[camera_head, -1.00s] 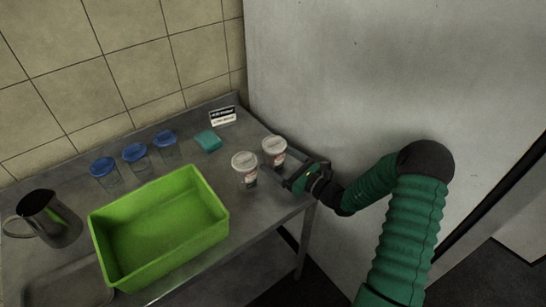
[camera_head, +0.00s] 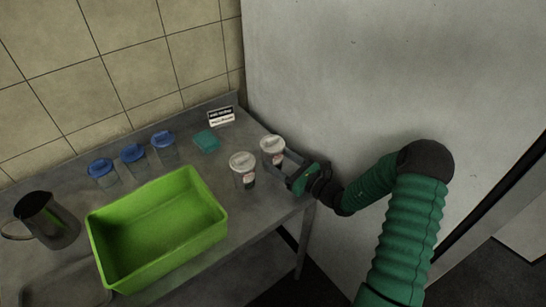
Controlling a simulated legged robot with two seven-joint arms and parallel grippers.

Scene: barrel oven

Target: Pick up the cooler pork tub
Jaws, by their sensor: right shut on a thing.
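Two clear tubs with whitish lids stand at the right end of the metal table: a front-left tub (camera_head: 242,166) and a back-right tub (camera_head: 272,149). Both have small labels, too small to read, so I cannot tell which one is named pork. My right gripper (camera_head: 279,163) reaches in from the right, low at the table's edge. Its fingers are shut on the back-right tub, which stands upright and appears to be still on the table. The tub's lower part is partly hidden. My left gripper is not in view.
A green bin (camera_head: 155,235) fills the table's front middle. Several blue-lidded tubs (camera_head: 133,157) stand behind it. A teal block (camera_head: 206,141) and a small sign (camera_head: 221,117) sit at the back. A metal pitcher (camera_head: 48,221) is at left. A pale wall (camera_head: 370,80) rises at right.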

